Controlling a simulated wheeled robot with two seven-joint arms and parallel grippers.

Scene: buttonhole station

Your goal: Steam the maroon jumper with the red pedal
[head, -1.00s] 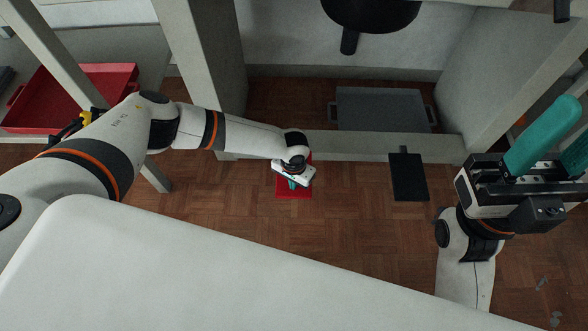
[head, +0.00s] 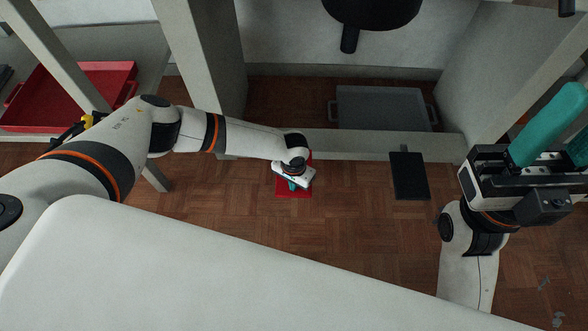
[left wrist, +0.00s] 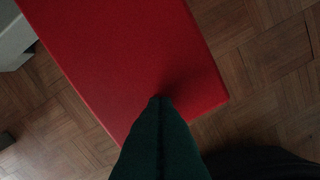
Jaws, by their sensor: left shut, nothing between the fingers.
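The red pedal (head: 293,194) lies on the floor in front of the frame's low crossbar, partly hidden under my left gripper (head: 293,185). In the left wrist view the red pedal (left wrist: 130,50) is a flat red slab. My left gripper's teal fingers (left wrist: 158,110) are shut and empty, with their tips over the pedal near one end and a soft shadow beside them. I cannot tell for certain whether they press on it. My right gripper (head: 565,130) is raised at the right edge, teal fingers apart, nothing seen between them. The maroon jumper is not in view.
A black pedal-like plate (head: 409,176) lies on the floor right of the red pedal. A grey tray (head: 380,108) sits behind the crossbar (head: 340,143). A red crate (head: 110,75) is at the left. A black round object (head: 372,12) hangs at the top. Parquet floor between is clear.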

